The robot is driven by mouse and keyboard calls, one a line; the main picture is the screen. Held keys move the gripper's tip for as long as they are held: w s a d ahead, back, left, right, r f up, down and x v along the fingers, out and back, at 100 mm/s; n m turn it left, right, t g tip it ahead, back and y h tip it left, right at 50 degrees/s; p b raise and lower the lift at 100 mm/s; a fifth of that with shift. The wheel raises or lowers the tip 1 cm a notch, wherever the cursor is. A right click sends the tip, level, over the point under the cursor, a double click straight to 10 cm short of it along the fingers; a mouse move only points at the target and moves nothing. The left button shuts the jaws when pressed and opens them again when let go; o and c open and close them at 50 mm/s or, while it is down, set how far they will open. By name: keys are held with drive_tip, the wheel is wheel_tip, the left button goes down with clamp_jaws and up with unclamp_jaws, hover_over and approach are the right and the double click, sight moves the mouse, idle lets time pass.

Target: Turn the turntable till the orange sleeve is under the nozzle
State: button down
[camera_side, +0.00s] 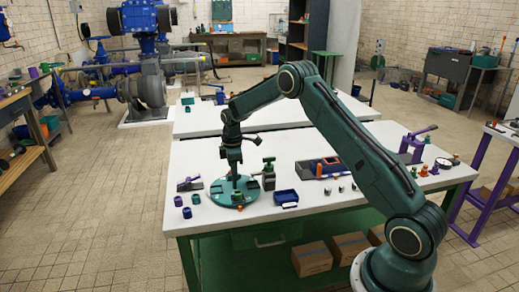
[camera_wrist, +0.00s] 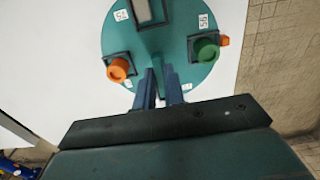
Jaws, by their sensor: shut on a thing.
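The turntable (camera_wrist: 172,28) is a round teal disc with numbered white labels; it also shows in the side view (camera_side: 224,196). The orange sleeve (camera_wrist: 119,69) sits in a dark square holder on the disc's left in the wrist view. A green sleeve (camera_wrist: 205,50) sits in another holder on the right. My gripper (camera_wrist: 159,78) is shut on a teal upright handle (camera_wrist: 159,70) on the disc. In the side view my gripper (camera_side: 235,176) is low over the disc. I cannot clearly make out the nozzle; a grey part (camera_wrist: 150,10) shows at the wrist view's top.
A grey stand with a green knob (camera_side: 268,165) is close beside the disc. A small orange block (camera_wrist: 224,41) is at the disc's rim.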

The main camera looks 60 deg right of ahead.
drive_tip(key=shift+m, duration=2.4)
drive_tip(key=shift+r+m, duration=0.1)
drive_tip(key=shift+m, duration=4.2)
drive_tip(key=shift+w+m, duration=0.1)
drive_tip(key=shift+m, duration=2.2)
drive_tip(key=c, duration=1.5)
unclamp_jaws()
